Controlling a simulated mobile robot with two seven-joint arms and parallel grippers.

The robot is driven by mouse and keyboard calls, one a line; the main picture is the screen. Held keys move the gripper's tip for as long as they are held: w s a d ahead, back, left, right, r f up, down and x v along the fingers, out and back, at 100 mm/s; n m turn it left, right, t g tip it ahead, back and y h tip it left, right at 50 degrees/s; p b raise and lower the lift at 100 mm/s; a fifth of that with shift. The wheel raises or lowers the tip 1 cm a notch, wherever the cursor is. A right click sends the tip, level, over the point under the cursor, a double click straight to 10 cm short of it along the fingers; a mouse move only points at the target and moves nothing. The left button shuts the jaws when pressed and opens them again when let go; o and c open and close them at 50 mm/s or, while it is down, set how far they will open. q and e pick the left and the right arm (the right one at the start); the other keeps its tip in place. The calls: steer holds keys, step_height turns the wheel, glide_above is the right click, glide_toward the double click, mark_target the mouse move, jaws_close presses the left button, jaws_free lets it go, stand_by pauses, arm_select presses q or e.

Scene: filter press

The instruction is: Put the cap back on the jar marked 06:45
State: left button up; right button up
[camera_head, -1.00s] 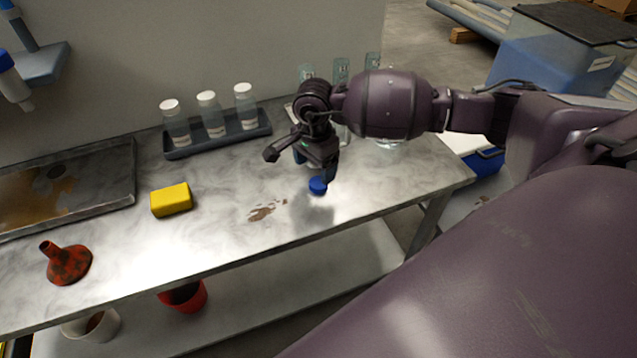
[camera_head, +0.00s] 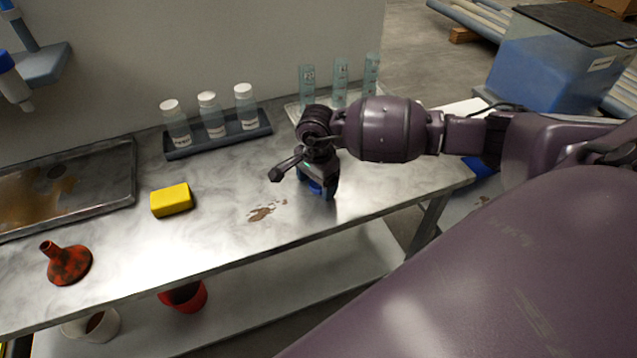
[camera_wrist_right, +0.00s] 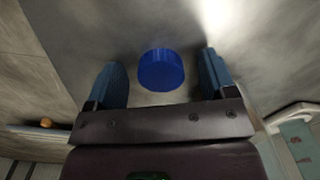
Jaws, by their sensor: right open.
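A blue cap (camera_head: 316,188) lies on the steel bench (camera_head: 235,235), near its front right. My right gripper (camera_head: 319,191) is open and low over the cap, pointing down. In the right wrist view the cap (camera_wrist_right: 161,70) shows between the two spread fingers of the gripper (camera_wrist_right: 163,78), with a gap on each side. Three white-capped bottles with labels (camera_head: 213,122) stand in a dark rack at the back. Their labels are too small to read. I cannot make out a jar marked 06:45. My left gripper is not in view.
Glass cylinders (camera_head: 341,80) stand at the back right, behind my right arm. A yellow sponge (camera_head: 171,200), a red funnel (camera_head: 68,263) and a stained tray (camera_head: 60,185) are on the left. A brown stain (camera_head: 262,213) lies left of the cap. The middle front is clear.

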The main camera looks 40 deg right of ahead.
steer(key=c, duration=1)
step_height(320, 180, up, 20)
steer(key=shift+r+p, duration=0.1)
steer(key=shift+p, duration=0.2)
steer(key=shift+c, duration=0.2)
